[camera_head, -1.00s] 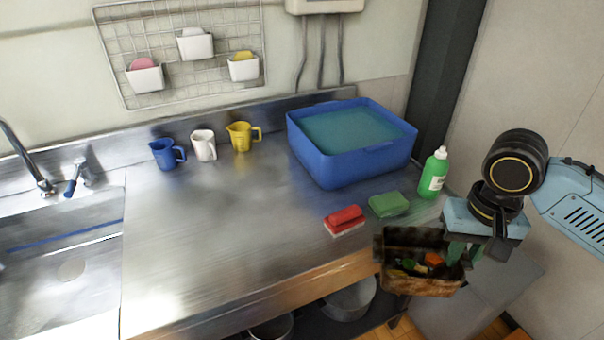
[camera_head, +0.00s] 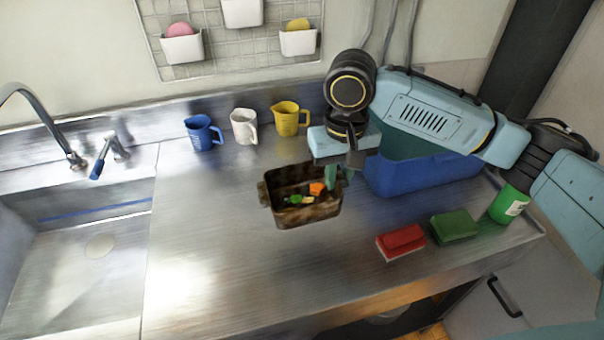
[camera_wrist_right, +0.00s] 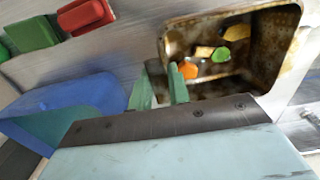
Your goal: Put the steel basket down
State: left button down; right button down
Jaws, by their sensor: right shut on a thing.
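The steel basket (camera_head: 306,214) is a brown, stained, rectangular container over the middle of the steel counter. Small orange, green and yellow pieces lie in it. My right gripper (camera_head: 342,178) is shut on the basket's right rim. In the right wrist view the green fingers (camera_wrist_right: 160,90) grip the near wall of the basket (camera_wrist_right: 275,55). The basket looks roughly level; whether its bottom touches the counter I cannot tell. My left gripper is not in view.
A blue tub (camera_head: 420,180) stands behind my right arm. A red sponge (camera_head: 400,242), a green sponge (camera_head: 455,226) and a green bottle (camera_head: 508,203) are at the right. Blue, white and yellow jugs line the back. The sink (camera_head: 80,250) is left; counter (camera_head: 240,270) in front is clear.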

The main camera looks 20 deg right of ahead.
jog(key=w+d+r+m+p, duration=0.65)
jog(key=m+p, duration=0.45)
jog(key=m, duration=0.2)
jog(key=shift+t, duration=0.3)
jog(key=f, duration=0.6)
jog(key=f+b, duration=0.1)
jog(key=f, duration=0.5)
jog(key=d+f+b, duration=0.1)
jog(key=f, duration=0.5)
jog(key=shift+w+f, duration=0.1)
jog(key=shift+w, duration=0.05)
jog(key=c, duration=1.8)
grip_release()
jog(key=shift+f, duration=0.15)
jog(key=o, duration=0.5)
